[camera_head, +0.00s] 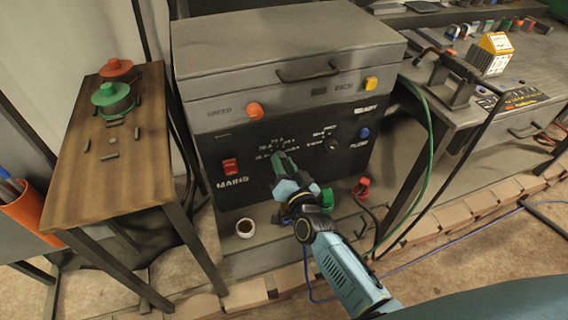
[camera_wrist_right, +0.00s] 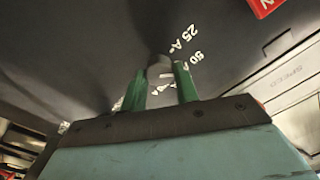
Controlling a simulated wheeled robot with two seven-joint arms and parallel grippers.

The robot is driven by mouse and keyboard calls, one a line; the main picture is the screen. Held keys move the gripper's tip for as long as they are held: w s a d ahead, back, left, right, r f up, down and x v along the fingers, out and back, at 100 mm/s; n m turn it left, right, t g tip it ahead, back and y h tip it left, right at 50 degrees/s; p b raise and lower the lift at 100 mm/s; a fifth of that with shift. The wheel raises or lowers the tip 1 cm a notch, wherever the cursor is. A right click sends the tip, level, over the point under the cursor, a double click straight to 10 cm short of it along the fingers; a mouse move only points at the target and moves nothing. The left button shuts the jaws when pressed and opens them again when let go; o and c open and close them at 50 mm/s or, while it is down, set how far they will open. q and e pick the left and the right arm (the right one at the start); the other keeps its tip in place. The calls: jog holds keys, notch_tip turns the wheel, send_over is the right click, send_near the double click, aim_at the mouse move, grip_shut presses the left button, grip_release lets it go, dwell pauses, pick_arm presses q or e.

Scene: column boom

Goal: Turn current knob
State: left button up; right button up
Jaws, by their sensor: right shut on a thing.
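The machine's dark front panel (camera_head: 225,155) carries the current scale, with amp marks such as 25 A and 50 A readable in the right wrist view. The current knob (camera_wrist_right: 160,68) is a dark grey round knob between my right gripper's two green fingers. My right gripper (camera_head: 281,160) reaches up to the panel from below and is shut on this knob (camera_wrist_right: 160,84). In the head view the gripper covers the knob, so its pointer and setting cannot be read. My left gripper is not in view.
A red mains switch (camera_head: 230,166), an orange speed knob (camera_head: 255,110), a second dark knob (camera_head: 332,145) and a blue knob (camera_head: 364,133) surround the scale. A green cable (camera_head: 428,170) hangs right.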

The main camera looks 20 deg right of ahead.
aim_at(283, 161)
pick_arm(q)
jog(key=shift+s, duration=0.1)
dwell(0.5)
pick_arm(e)
jog(key=o, duration=1)
jog(key=shift+s, duration=0.1)
jog(key=shift+s, duration=0.25)
jog(key=s+p, duration=0.1)
jog(key=s, duration=0.1)
jog(key=shift+s+d, duration=0.1)
jog(key=shift+s, duration=0.3)
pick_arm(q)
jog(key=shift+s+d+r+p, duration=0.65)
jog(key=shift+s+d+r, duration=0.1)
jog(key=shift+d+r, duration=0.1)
pick_arm(e)
jog(key=s, duration=1)
jog(key=shift+d+f, duration=0.1)
jog(key=shift+d, duration=0.15)
